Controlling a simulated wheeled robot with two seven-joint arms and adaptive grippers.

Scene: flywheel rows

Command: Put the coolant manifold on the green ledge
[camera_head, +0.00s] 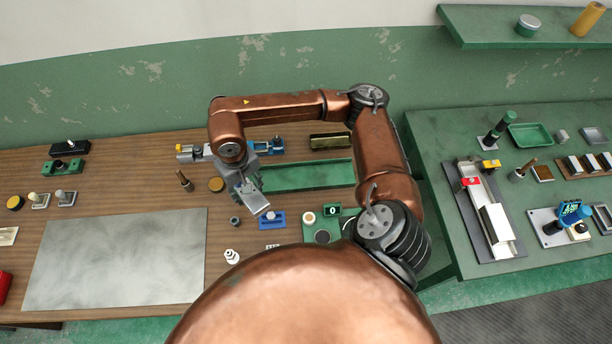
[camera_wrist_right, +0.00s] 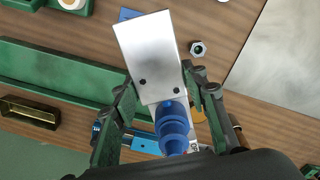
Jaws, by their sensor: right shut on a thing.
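My right gripper (camera_head: 248,184) hangs over the wooden bench. In the wrist view its fingers (camera_wrist_right: 158,108) are shut around a silver plate with two dark holes (camera_wrist_right: 150,58) and a blue ribbed part (camera_wrist_right: 172,130) at its near end. The plate also shows in the head view (camera_head: 255,200), sticking out below the fingers. I cannot tell by sight whether this held thing is the coolant manifold. A green wall shelf (camera_head: 480,28), which looks like the green ledge, is at the upper right, apart from the gripper. My left gripper is not in view.
A long green tray (camera_head: 310,188) lies behind the gripper, with a blue and grey device (camera_head: 266,146) beyond it. A dark green can (camera_head: 527,25) and an ochre cylinder (camera_head: 588,19) stand on the shelf; its left part is bare. The green side table (camera_head: 440,130) holds several parts.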

